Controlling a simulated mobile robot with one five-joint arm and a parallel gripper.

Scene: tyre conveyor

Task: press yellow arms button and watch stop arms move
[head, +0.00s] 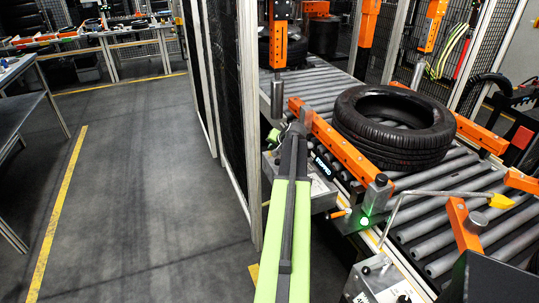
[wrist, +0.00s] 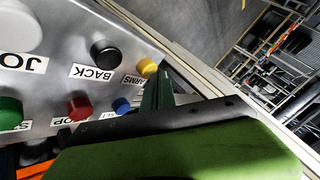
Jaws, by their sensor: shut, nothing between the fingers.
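The yellow button (wrist: 147,68), labelled ARMS, is at the right edge of a grey control panel (wrist: 60,70) in the wrist view. My gripper (wrist: 160,82) is shut and empty, its dark green fingers just right of the yellow button. I cannot tell whether they touch it. In the head view, my green arm reaches over the control box (head: 322,197) beside the conveyor, hiding the yellow button. Orange stop arms (head: 342,145) and (head: 463,225) stand along the roller conveyor. A black tyre (head: 392,150) lies on the rollers beside the first orange arm.
A black button (wrist: 104,53) labelled BACK, a blue one (wrist: 121,106) and a red one (wrist: 78,106) sit close by on the panel. A mesh fence (head: 228,80) stands left of the conveyor. The grey floor (head: 140,170) further left is clear.

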